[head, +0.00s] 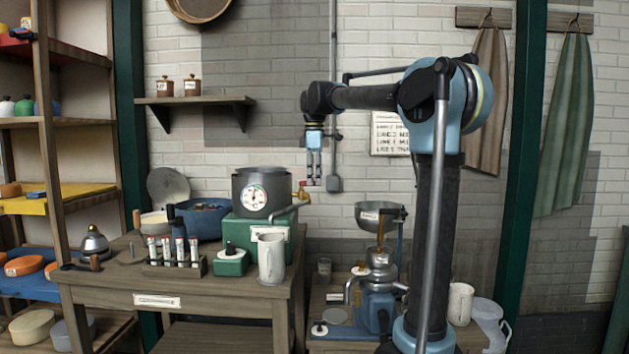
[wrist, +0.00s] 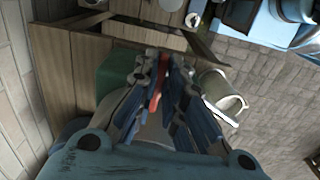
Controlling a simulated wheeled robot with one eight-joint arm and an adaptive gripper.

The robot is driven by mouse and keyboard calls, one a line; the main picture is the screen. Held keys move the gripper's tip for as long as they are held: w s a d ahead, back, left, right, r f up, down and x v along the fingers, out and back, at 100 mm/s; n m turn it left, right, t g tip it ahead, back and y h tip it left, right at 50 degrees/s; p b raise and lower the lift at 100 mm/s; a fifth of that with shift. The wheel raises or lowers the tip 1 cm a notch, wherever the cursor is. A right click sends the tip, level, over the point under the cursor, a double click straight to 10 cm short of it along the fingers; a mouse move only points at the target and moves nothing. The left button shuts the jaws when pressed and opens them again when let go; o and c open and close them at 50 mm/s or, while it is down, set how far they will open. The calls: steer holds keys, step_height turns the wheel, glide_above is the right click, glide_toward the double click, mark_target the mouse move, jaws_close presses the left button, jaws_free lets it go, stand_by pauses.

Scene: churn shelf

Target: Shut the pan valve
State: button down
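A dark grey pan (head: 262,187) with a round dial stands on a green base on the left table. A brass valve (head: 301,194) with a red lever sits on its right side, above a grey spout. My gripper (head: 313,183) points down just beside this valve, close to the lever. In the wrist view the red lever (wrist: 156,88) lies between the two spread fingers of my gripper (wrist: 160,75). I cannot tell whether either finger touches it. The fingers hide part of the valve.
A white jug (head: 271,259) stands in front of the spout. A test-tube rack (head: 175,268) and a blue pot (head: 203,222) stand to the left. A separator with a metal bowl (head: 378,217) stands on the right. A wall shelf (head: 195,101) is above.

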stand_by(0.4)
steer(key=shift+s+a+m, duration=0.65)
steer(key=shift+a+m, duration=0.1)
steer(key=shift+m, duration=2.25)
steer(key=shift+s+a+m, duration=0.7)
steer(key=shift+a+m, duration=0.1)
steer(key=shift+m, duration=2.2)
steer(key=shift+s+a+m, duration=0.65)
steer(key=shift+a+m, duration=0.1)
steer(key=shift+m, duration=2.25)
steer(key=c, duration=1.7)
jaws_free()
